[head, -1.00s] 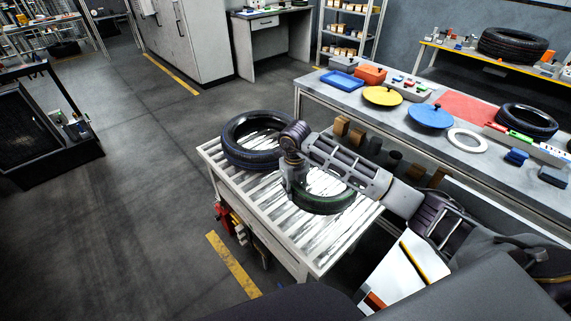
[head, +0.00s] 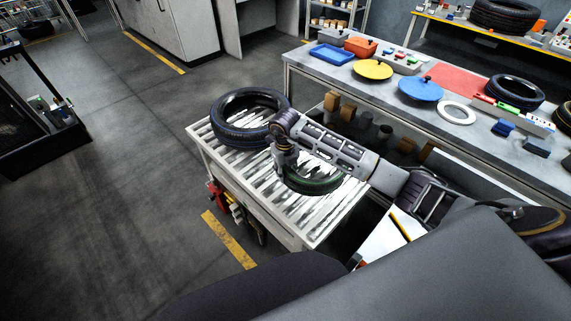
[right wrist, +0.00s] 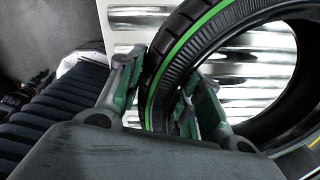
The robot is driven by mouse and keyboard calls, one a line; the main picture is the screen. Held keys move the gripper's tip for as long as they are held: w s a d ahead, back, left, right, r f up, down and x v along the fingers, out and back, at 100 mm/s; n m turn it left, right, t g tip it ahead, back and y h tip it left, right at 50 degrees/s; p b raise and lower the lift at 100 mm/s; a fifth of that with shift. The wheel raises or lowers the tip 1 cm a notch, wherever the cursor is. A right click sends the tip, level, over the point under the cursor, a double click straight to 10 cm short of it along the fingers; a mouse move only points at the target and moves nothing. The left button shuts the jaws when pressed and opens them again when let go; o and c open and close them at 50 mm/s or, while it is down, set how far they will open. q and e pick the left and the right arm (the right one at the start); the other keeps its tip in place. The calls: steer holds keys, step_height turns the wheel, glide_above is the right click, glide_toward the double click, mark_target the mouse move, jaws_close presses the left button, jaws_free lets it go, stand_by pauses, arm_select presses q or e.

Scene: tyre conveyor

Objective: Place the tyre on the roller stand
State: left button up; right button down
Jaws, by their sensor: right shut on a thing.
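A small black tyre with a green stripe (head: 314,187) is at the near part of the white roller stand (head: 334,211). My right gripper (head: 288,172) is shut on its left side. In the right wrist view one finger is outside the tyre wall and the other inside the hole, with the green-striped tyre (right wrist: 190,50) between the fingers (right wrist: 152,100). The tyre lies flat, at or just above the rollers; contact below is hard to tell. A larger black tyre with a blue stripe (head: 226,132) lies on the far end of the stand. My left gripper is not in view.
A grey table (head: 325,83) stands behind to the right, with a blue tray (head: 331,54), yellow and blue discs, a white ring (head: 456,113) and tyres. Boxes sit beneath it. Open floor lies left of the stand.

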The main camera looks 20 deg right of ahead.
steer(key=shift+w+f, duration=0.1)
steer(key=shift+f, duration=0.9)
steer(key=shift+f+p, duration=0.3)
steer(key=shift+f, duration=1.55)
steer(key=c, duration=1)
jaws_free()
steer(key=shift+f, duration=0.1)
steer(key=shift+o, duration=0.2)
steer(key=shift+a+r+b, duration=0.2)
steer(key=shift+r+b, duration=0.6)
steer(key=shift+r, duration=5.25)
